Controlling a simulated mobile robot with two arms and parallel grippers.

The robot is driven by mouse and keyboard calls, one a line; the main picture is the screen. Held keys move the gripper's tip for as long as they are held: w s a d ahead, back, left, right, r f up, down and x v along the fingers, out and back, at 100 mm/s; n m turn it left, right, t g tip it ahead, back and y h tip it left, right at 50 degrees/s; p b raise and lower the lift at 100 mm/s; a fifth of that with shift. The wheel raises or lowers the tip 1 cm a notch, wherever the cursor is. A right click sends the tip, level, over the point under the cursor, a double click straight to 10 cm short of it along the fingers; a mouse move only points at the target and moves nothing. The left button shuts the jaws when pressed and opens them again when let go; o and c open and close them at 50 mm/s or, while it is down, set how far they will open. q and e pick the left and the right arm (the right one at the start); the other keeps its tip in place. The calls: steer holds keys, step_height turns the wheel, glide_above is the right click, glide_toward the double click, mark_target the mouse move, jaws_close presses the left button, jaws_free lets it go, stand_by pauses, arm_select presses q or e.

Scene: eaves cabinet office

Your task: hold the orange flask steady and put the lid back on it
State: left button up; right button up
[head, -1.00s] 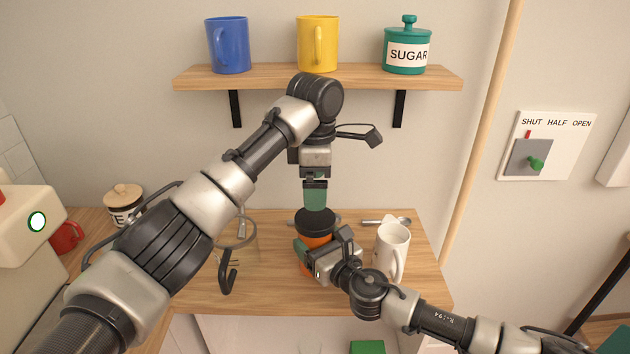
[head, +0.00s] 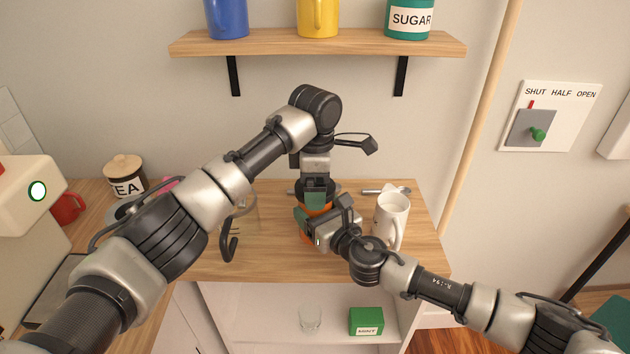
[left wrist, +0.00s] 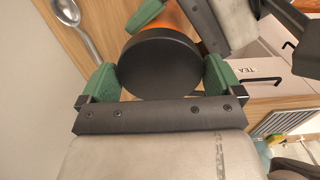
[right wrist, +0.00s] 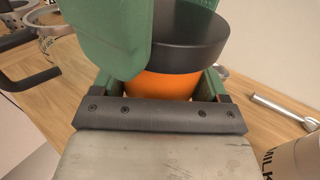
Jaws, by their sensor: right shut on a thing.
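The orange flask (right wrist: 160,86) stands on the wooden counter with the black lid (right wrist: 190,42) on its top. I cannot tell whether the lid is fully seated. My right gripper (head: 311,226) is shut on the flask's side, below the lid. My left gripper (head: 315,203) points down over the flask. In the left wrist view its green fingers lie on either side of the lid (left wrist: 160,65) and look open around it. In the right wrist view one of these fingers covers the lid's left part. My grippers hide much of the flask in the head view.
A white mug (head: 391,218) stands close to the right of the flask, with a metal scoop (head: 385,190) behind. A glass vessel (head: 246,215) with a dark handle is at the left. A lower shelf holds a green box (head: 366,321) and a clear glass (head: 310,318).

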arm_select(q)
steer(key=c, duration=0.6)
steer(key=m, duration=0.6)
steer(key=shift+m, duration=0.3)
steer(key=m, duration=2.2)
steer(key=shift+m, duration=0.3)
steer(key=m, duration=1.2)
steer(key=shift+f+m, duration=0.1)
steer(key=shift+m, duration=0.2)
steer(key=m, duration=0.5)
steer(key=o, duration=0.8)
steer(key=shift+c, duration=0.2)
